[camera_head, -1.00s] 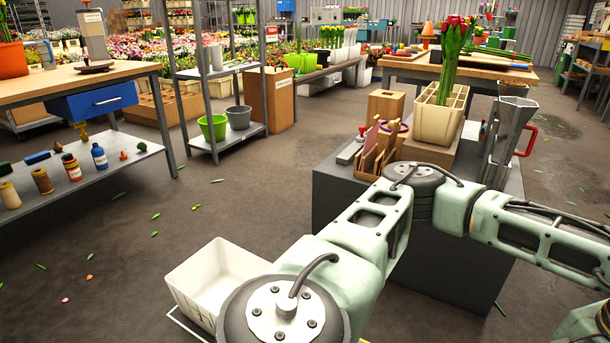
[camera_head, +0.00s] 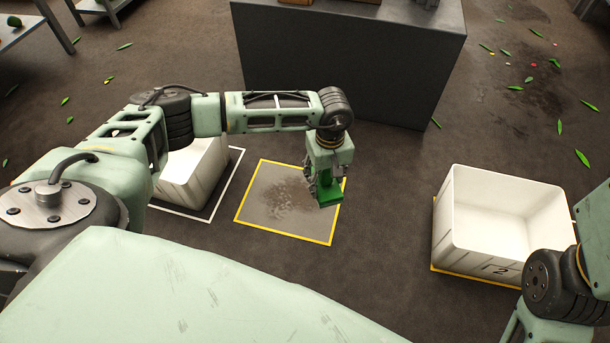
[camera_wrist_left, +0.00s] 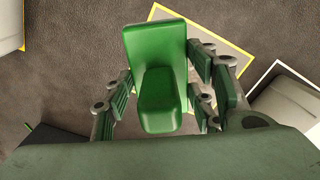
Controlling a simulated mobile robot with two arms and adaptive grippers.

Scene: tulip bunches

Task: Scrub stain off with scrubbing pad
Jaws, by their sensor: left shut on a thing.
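My left gripper (camera_head: 322,180) is shut on a green scrubbing pad (camera_head: 328,197) with a raised grip, and it points down over the right part of a yellow-outlined floor square. The pad also fills the middle of the left wrist view (camera_wrist_left: 157,60), between the fingers (camera_wrist_left: 165,100). The stain (camera_head: 287,200) is a dark, blotchy patch inside the yellow square (camera_head: 262,227), just left of the pad. I cannot tell whether the pad touches the floor. Part of my right arm shows at the lower right of the head view, but its gripper is out of sight.
A white bin (camera_head: 190,180) stands in a white-outlined square left of the stain, partly behind my left arm. Another white bin (camera_head: 470,252) stands on a yellow outline at the right. A grey block (camera_head: 350,65) stands behind. Leaves lie scattered on the floor.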

